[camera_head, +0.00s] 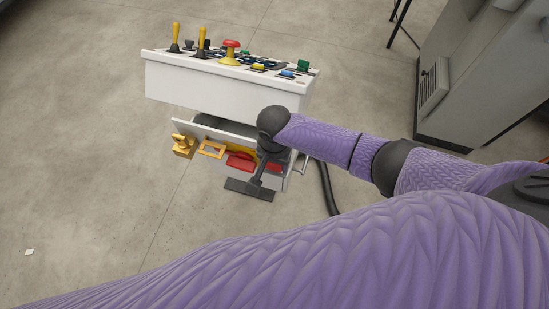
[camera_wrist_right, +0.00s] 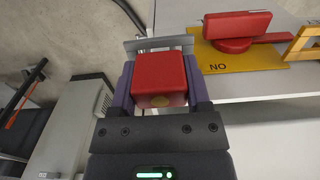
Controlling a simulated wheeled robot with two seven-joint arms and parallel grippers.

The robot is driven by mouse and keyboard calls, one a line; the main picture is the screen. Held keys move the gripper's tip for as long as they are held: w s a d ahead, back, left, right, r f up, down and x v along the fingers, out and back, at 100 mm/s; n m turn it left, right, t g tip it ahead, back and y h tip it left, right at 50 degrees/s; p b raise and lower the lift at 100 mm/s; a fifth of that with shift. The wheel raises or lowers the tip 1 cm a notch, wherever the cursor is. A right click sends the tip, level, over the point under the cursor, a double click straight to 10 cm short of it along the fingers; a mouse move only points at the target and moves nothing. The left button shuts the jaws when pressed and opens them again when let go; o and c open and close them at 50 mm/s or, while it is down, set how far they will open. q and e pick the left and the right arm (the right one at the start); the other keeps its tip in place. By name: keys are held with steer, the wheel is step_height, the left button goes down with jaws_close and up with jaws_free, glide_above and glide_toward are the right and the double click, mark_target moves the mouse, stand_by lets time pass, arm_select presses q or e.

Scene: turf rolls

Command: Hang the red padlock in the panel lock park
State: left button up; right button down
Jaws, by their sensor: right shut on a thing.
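The red padlock (camera_wrist_right: 160,85) is between the fingers of my right gripper (camera_wrist_right: 160,72), which is shut on its body. In the wrist view a grey metal plate (camera_wrist_right: 131,45) and thin bright bars show just beyond the padlock; I cannot tell whether its shackle touches them. In the head view my right gripper (camera_head: 262,172) is at the right end of the panel's lower front, and its dark parts partly hide the area. The white panel (camera_head: 205,88) stands in the middle. My left gripper is not in view.
A red handle on a yellow plate (camera_wrist_right: 220,62) sits beside the held padlock, right of it in the wrist view. A yellow block (camera_head: 183,145) and an orange frame (camera_head: 211,149) are further left. Levers and a red mushroom button (camera_head: 231,46) stand on top. A grey cabinet (camera_head: 470,75) is at right.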

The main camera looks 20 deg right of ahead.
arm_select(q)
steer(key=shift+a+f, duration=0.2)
arm_select(e)
steer(key=shift+f, duration=0.25)
steer(key=shift+f, duration=0.15)
jaws_free()
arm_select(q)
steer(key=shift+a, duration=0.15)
arm_select(e)
step_height(320, 180, up, 9)
steer(key=p, duration=0.3)
steer(key=shift+p, duration=0.3)
steer(key=shift+r, duration=0.6)
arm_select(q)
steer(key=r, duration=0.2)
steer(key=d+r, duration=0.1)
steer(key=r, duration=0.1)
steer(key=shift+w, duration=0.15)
